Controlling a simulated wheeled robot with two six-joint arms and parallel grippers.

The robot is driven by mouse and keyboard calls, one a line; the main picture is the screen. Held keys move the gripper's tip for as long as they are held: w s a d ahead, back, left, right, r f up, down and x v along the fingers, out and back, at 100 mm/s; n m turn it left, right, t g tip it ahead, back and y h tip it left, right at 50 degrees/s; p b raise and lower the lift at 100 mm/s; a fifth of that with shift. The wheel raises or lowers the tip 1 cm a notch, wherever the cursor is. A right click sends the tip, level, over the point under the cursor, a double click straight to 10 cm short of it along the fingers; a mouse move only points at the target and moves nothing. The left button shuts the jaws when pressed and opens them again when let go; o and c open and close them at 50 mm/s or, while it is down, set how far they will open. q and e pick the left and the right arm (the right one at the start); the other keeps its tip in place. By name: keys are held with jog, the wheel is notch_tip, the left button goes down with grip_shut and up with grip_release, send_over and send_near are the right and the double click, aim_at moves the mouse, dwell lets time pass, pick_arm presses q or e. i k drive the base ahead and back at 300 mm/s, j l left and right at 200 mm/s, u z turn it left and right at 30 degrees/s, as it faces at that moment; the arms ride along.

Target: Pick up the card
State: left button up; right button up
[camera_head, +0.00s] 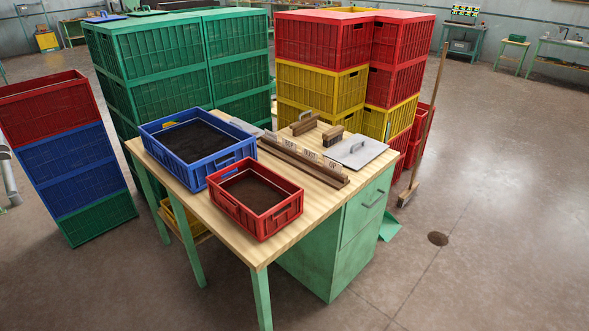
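Several small pale cards stand upright in a row in a long dark wooden rail (300,166) on the workbench. One card (309,157) is near the middle of the row, and another card (332,164) is to its right. They carry dark lettering, too small to read surely. I cannot tell which one is the task's card.
The wooden bench (273,242) holds a blue crate (219,175) and a red crate (253,231) in front of the rail. Tall crate stacks stand behind; a broom (425,130) leans at right.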

aim_at(313, 156)
jog(key=i+j+z, duration=0.1)
jog(key=i+j, duration=0.15)
jog(key=i+j+z, duration=0.1)
jog(key=i+j, duration=0.15)
jog(key=j, duration=0.25)
jog(key=i+j+z, duration=0.1)
jog(key=i+j, duration=0.15)
jog(key=j, duration=0.15)
